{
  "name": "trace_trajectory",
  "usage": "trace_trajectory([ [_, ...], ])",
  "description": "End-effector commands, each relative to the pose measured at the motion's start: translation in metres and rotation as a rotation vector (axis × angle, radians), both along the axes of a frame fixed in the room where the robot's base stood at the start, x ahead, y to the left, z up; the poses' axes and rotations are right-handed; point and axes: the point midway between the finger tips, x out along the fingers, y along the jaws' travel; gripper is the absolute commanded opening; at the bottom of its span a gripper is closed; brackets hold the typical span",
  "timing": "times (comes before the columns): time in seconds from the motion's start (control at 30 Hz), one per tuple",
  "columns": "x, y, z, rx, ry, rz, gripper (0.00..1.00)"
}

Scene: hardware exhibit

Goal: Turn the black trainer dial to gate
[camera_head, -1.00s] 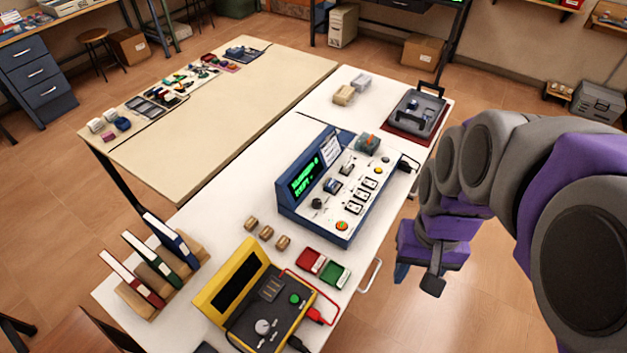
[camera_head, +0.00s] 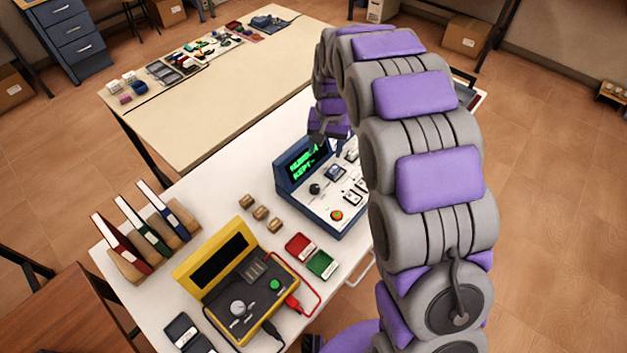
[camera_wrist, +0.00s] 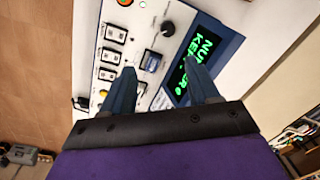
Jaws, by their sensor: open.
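The blue trainer console (camera_head: 283,178) stands on the white table with a green-lit screen (camera_head: 303,164) and a white sloped panel. Its black dial (camera_head: 314,188) sits on the panel near the screen. In the wrist view the black dial (camera_wrist: 168,28) shows beyond my fingers, beside the screen (camera_wrist: 196,62). My gripper (camera_wrist: 158,72) is open and empty, its two blue fingers apart above the panel. In the head view my gripper (camera_head: 338,145) is at the far side of the console, apart from the dial. Gate markings are too small to read.
A yellow case (camera_head: 205,261) with a pale dial (camera_head: 238,308) stands at the front. Red (camera_head: 299,244) and green (camera_head: 321,263) trays and several small wooden blocks (camera_head: 260,212) lie near the console. My arm hides the console's right part.

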Motion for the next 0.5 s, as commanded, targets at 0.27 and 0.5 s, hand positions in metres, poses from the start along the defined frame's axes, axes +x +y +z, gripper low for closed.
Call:
trace_trajectory([
  [0.27, 0.009, 0.013, -0.020, 0.000, -0.004, 0.000, 0.60],
  [0.5, 0.009, 0.011, -0.061, 0.003, -0.001, 0.001, 0.60],
])
